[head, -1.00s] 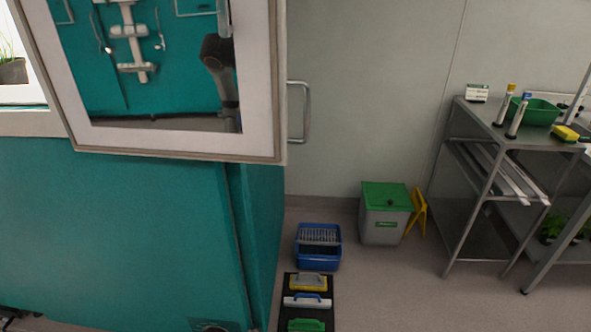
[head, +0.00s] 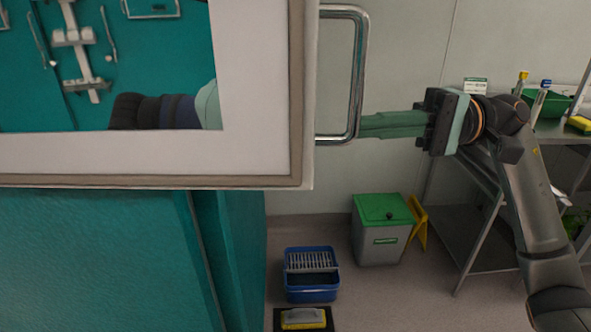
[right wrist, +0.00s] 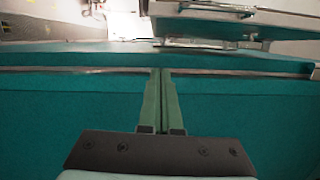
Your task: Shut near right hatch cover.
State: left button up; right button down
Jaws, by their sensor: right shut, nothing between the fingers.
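The hatch cover (head: 262,120) is a pale framed panel with a window. It stands out in front of the teal cabinet (head: 90,250) in the upper left of the head view, and looks open. Its silver bar handle (head: 358,60) is on its right edge. My right gripper (head: 366,125) comes in from the right with its green fingers shut and empty. The fingertips are at the lower part of the handle; I cannot tell whether they touch it. In the right wrist view the fingers (right wrist: 164,85) point at teal surfaces. My left gripper is not in view.
A blue tray (head: 311,290) and a grey bin with a green lid (head: 384,209) stand on the floor to the right of the cabinet. A yellow sign (head: 419,230) is beside the bin. A metal shelf table (head: 450,225) stands behind my right arm.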

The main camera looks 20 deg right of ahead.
aim_at(292, 154)
jog(key=shift+n, duration=0.3)
jog(key=s+a+p, duration=0.1)
jog(key=a, duration=0.2)
jog(key=s+a+p, duration=0.1)
jog(key=a, duration=0.3)
jog(key=s+a+p, duration=0.1)
jog(key=a, duration=0.3)
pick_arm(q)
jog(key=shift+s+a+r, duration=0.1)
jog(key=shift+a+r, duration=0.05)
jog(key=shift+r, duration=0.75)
pick_arm(e)
jog(key=shift+s, duration=0.1)
